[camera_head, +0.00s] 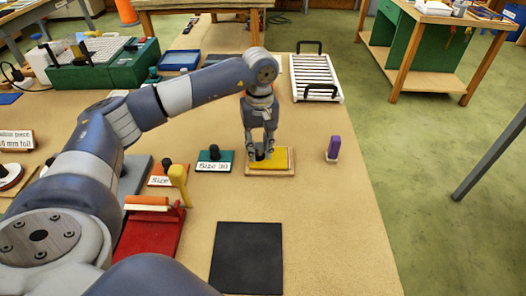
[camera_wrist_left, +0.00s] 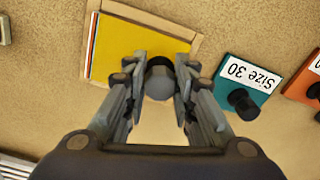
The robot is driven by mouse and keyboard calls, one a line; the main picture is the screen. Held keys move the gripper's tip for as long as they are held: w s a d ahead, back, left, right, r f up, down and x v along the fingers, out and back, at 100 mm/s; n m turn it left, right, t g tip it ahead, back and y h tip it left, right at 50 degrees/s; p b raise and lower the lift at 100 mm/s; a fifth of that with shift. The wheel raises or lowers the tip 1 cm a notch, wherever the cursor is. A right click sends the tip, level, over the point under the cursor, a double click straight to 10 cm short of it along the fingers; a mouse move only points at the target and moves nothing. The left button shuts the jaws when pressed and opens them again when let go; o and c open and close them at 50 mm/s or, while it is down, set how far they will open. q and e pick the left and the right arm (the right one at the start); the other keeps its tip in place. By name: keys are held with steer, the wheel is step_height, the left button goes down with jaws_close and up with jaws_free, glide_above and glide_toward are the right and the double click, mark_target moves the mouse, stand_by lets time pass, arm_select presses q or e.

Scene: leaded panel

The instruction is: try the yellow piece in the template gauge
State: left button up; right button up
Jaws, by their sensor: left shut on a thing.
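The yellow piece (camera_head: 281,155) lies at a wooden frame (camera_head: 288,172) on the bench, with its near edge on the frame's bare wood. In the left wrist view the yellow piece (camera_wrist_left: 118,50) has red and white strips along its left side, within the frame's wooden border (camera_wrist_left: 150,18). My left gripper (camera_head: 263,152) is down over it, its fingers shut on a round grey knob (camera_wrist_left: 160,82) at the piece. The fingers hide the piece's lower part, so I cannot tell if it sits fully flat. My right gripper is not in view.
A teal Size 30 block (camera_head: 215,167) with a black knob stands left of the frame. An orange size block (camera_head: 160,181) and red stand (camera_head: 148,233) are further left. A purple bottle (camera_head: 333,149) stands right. A black mat (camera_head: 247,258) lies in front; bench around it is clear.

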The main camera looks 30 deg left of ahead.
arm_select(q)
steer(key=shift+f, duration=0.15)
stand_by(0.6)
steer(key=o, duration=1.1)
steer(key=shift+c, duration=0.2)
step_height(320, 180, up, 12)
steer(key=shift+d, duration=0.1)
